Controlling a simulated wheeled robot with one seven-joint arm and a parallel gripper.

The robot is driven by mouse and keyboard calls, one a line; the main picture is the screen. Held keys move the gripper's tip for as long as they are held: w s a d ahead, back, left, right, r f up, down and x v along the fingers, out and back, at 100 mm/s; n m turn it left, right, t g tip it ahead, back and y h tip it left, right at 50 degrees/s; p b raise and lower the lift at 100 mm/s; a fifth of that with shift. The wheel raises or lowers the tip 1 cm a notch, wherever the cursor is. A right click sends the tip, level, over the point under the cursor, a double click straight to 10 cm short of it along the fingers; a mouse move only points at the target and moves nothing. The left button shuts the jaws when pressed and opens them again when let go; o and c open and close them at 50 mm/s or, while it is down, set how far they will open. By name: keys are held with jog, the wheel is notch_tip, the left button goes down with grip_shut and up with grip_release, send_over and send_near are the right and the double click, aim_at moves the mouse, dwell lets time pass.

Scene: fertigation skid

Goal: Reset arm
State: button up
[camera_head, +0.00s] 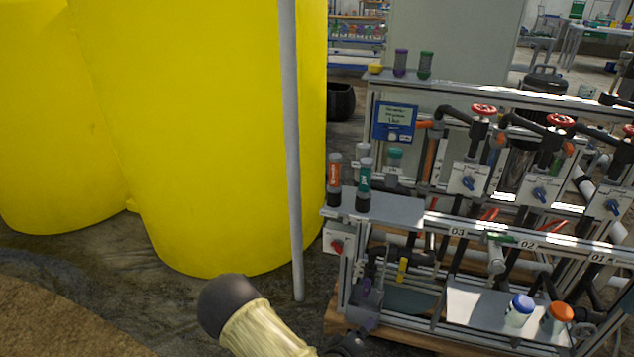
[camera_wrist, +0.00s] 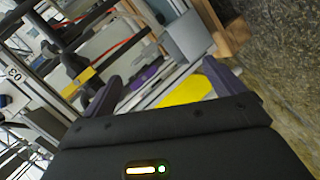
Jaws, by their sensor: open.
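My gripper (camera_wrist: 163,84) shows in the wrist view with its two purple-grey fingers spread apart. Nothing is held between them. Beyond the fingers are a small purple object (camera_wrist: 146,77) and a flat yellow shape (camera_wrist: 188,92), both apart from the fingers as far as I can tell. In the head view, my arm (camera_head: 262,330) reaches in from the bottom edge, low in front of the skid's left end.
The skid (camera_head: 470,232) fills the right side, with red-handled valves, pipes and several bottles. A white bottle with a blue cap (camera_head: 519,311) and one with an orange cap (camera_head: 557,318) stand on its lower shelf. A grey pole (camera_head: 292,150) and large yellow tanks (camera_head: 215,130) stand left.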

jog(key=s+a+r+m+g+y+p, duration=0.1)
jog(key=s+r+m+g+y, duration=0.15)
jog(key=r, duration=0.45)
jog(key=s+r+m+g+y+p, duration=0.1)
jog(key=r+m+g+y+p, duration=0.2)
jog(key=r, duration=0.5)
jog(key=s+d+r+m+g+y, duration=0.1)
jog(key=s+d+r, duration=0.2)
jog(key=s+r, duration=0.3)
jog(key=s+d+r+m+g, duration=0.1)
jog(key=s+d+r, duration=0.2)
jog(key=r, duration=0.6)
notch_tip(320, 180, up, 38)
jog(key=p, duration=3.8)
jog(key=shift+s+a+f, duration=0.15)
jog(key=shift+s+f, duration=0.05)
